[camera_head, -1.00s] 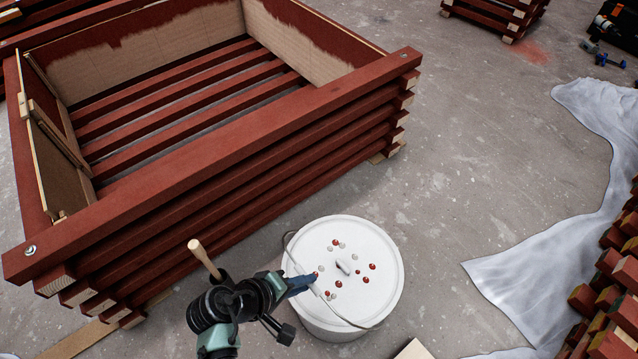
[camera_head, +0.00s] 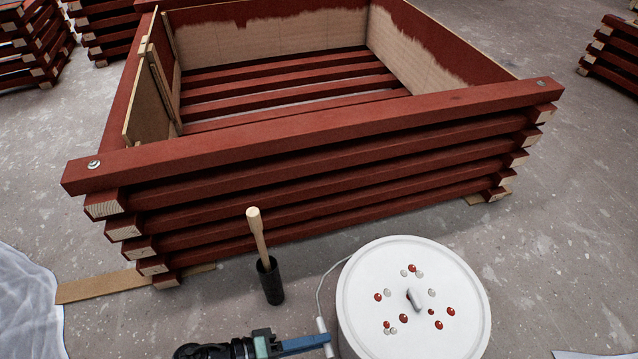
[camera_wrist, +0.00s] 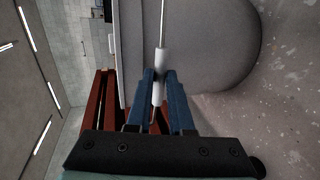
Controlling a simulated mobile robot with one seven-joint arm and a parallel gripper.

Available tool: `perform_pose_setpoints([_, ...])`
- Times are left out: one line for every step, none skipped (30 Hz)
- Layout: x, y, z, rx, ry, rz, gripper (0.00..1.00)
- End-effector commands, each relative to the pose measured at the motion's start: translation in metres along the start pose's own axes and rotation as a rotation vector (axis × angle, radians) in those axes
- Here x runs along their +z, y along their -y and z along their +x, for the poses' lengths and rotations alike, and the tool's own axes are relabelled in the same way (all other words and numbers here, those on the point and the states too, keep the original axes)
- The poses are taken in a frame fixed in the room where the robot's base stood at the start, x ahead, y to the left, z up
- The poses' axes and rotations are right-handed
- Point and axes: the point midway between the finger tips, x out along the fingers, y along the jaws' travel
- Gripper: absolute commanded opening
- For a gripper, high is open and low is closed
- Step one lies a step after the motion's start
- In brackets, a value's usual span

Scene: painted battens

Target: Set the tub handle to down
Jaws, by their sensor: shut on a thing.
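The white tub (camera_head: 415,300) stands on the floor with its lid on; red and white dots and a small knob show on the lid. Its thin wire handle (camera_head: 319,290) hangs at the tub's left side, with a white grip (camera_head: 324,336) low down. My gripper (camera_head: 318,342) is at the lower left of the tub, its blue fingers at the white grip. In the wrist view my gripper (camera_wrist: 160,88) is shut on the white handle grip (camera_wrist: 160,75), beside the tub's wall (camera_wrist: 210,45).
A large red batten box (camera_head: 330,150) stands behind the tub. White sheets (camera_head: 28,310) lie at lower left and lower right.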

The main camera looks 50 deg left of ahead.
Motion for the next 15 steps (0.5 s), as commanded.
perform_pose_setpoints([0.001, 0.013, 0.004, -0.001, 0.002, -0.003, 0.0])
perform_pose_setpoints([0.001, 0.017, 0.006, -0.001, 0.003, -0.002, 0.0])
perform_pose_setpoints([0.001, 0.022, 0.008, -0.001, 0.003, -0.001, 0.0])
perform_pose_setpoints([0.001, 0.025, 0.009, -0.002, 0.004, -0.001, 0.0])
perform_pose_setpoints([0.001, 0.029, 0.011, -0.002, 0.004, -0.001, 0.0])
perform_pose_setpoints([0.001, 0.032, 0.012, -0.002, 0.004, -0.001, 0.0])
perform_pose_setpoints([0.001, 0.035, 0.013, -0.002, 0.004, -0.001, 0.0])
perform_pose_setpoints([0.001, 0.037, 0.014, -0.003, 0.004, -0.002, 0.0])
perform_pose_setpoints([0.001, 0.04, 0.016, -0.003, 0.004, -0.002, 0.0])
perform_pose_setpoints([0.001, 0.042, 0.017, -0.003, 0.004, -0.003, 0.0])
perform_pose_setpoints([0.001, 0.044, 0.018, -0.003, 0.004, -0.002, 0.0])
perform_pose_setpoints([0.001, 0.046, 0.019, -0.004, 0.004, -0.002, 0.0])
perform_pose_setpoints([0.001, 0.047, 0.019, -0.004, 0.003, -0.002, 0.0])
perform_pose_setpoints([0.001, 0.048, 0.02, -0.004, 0.003, -0.002, 0.0])
perform_pose_setpoints([0.001, 0.049, 0.021, -0.005, 0.003, -0.002, 0.0])
